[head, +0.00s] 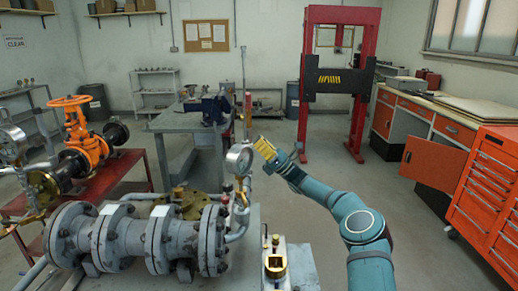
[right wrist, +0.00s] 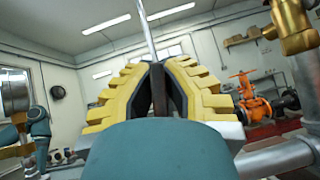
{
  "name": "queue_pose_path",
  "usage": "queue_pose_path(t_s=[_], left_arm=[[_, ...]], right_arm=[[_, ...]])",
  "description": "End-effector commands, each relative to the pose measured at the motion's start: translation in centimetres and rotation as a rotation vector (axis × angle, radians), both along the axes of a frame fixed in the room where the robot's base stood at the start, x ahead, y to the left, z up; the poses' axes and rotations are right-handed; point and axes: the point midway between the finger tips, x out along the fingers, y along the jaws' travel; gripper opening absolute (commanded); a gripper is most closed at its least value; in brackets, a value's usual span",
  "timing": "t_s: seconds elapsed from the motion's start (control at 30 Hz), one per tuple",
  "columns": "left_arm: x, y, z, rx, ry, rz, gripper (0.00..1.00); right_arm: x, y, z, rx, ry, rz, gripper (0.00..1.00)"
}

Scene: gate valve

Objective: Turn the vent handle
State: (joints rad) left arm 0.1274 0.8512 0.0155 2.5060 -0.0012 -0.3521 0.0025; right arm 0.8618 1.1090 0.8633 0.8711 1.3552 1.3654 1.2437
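I cannot tell for sure which part is the vent handle. A brass fitting (right wrist: 292,25) shows at the upper right of the right wrist view. My right gripper (head: 262,147), with yellow fingers, is just right of the gauge, pointing up and left. In the right wrist view its fingers (right wrist: 156,68) lean together at the tips, with a thin dark upright between or behind them. Whether they grip it is unclear. My left gripper is out of view.
Grey flanged piping (head: 130,238) fills the lower left. An orange valve (head: 83,132) stands on a red table behind it. A small boxed unit with a brass front (head: 276,266) is at bottom centre. An orange tool cabinet (head: 490,190) stands right. The floor beyond my right arm is clear.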

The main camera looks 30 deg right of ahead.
Motion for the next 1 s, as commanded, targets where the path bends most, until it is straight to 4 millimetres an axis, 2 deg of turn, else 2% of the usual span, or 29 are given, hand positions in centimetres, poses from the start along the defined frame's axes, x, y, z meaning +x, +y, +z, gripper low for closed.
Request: queue_pose_path(t_s=[0.2, 0.7, 0.8, 0.83, 1.0], left_arm=[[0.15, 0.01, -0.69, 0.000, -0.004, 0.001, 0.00], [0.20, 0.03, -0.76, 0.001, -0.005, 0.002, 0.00], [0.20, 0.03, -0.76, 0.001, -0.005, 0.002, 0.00], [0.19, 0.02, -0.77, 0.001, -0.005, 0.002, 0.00], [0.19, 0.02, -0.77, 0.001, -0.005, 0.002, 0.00]], right_arm=[[-0.14, -0.28, -0.10, -0.029, -0.051, -0.005, 0.00], [-0.19, -0.32, 0.04, -0.037, -0.064, -0.005, 0.00], [-0.18, -0.27, 0.05, -0.037, -0.065, -0.004, 0.36], [-0.18, -0.25, 0.05, -0.038, -0.065, -0.004, 0.40], [-0.13, -0.11, 0.06, -0.038, -0.064, -0.002, 0.40]])
